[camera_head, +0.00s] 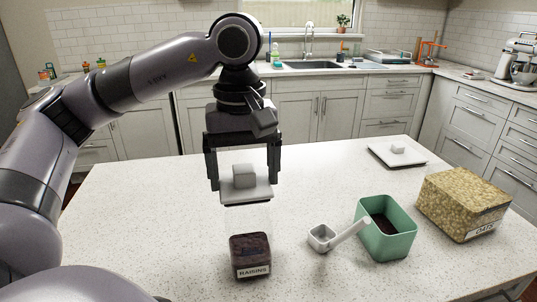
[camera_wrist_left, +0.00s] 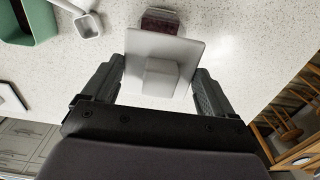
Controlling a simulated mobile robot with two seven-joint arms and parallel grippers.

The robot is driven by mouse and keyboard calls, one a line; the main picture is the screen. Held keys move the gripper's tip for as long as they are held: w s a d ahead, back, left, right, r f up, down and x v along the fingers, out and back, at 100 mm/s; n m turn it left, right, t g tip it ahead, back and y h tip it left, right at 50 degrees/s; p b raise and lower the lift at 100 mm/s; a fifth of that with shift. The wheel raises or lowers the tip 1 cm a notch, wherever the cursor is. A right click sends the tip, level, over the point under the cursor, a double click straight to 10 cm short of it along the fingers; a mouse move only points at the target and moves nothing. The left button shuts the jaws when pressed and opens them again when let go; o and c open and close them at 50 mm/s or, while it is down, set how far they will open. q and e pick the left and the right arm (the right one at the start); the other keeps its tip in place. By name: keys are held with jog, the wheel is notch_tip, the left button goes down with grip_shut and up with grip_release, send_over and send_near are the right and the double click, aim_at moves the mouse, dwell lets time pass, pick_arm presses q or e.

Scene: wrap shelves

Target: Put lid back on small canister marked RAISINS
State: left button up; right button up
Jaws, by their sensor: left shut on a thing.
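The small clear canister marked RAISINS (camera_head: 250,257) stands upright on the counter with dark raisins in its lower part and an open top. Its dark contents also show in the left wrist view (camera_wrist_left: 158,20). My left gripper (camera_head: 243,182) is shut on a square white lid (camera_head: 258,192) with a block-shaped knob, its fingers at two opposite edges. The lid is roughly level above the canister, apart from it as far as I can tell. In the left wrist view the lid (camera_wrist_left: 187,55) hides part of the canister. My right gripper is not in view.
A white scoop (camera_head: 322,237) lies beside an open green canister (camera_head: 400,245) with dark contents. A larger canister marked OATS (camera_head: 465,200) stands at the right. Another white lid (camera_head: 412,161) lies behind them on the counter (camera_head: 130,215). The counter left of the RAISINS canister is clear.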

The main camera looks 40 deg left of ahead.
aim_at(246, 190)
pick_arm(q)
jog(key=shift+w, duration=0.2)
jog(key=shift+s+f+b, duration=0.15)
jog(key=shift+f+b, duration=0.4)
jog(key=shift+f, duration=0.2)
notch_tip(246, 190, down, 2)
jog(key=shift+f+b, duration=0.2)
jog(key=shift+b, duration=0.6)
jog(key=shift+f+b, duration=0.85)
jog(key=shift+f, duration=0.05)
jog(key=shift+b, duration=0.3)
jog(key=shift+d+f+b, duration=0.1)
jog(key=shift+f+b, duration=0.65)
jog(key=shift+b, duration=0.05)
dwell(0.5)
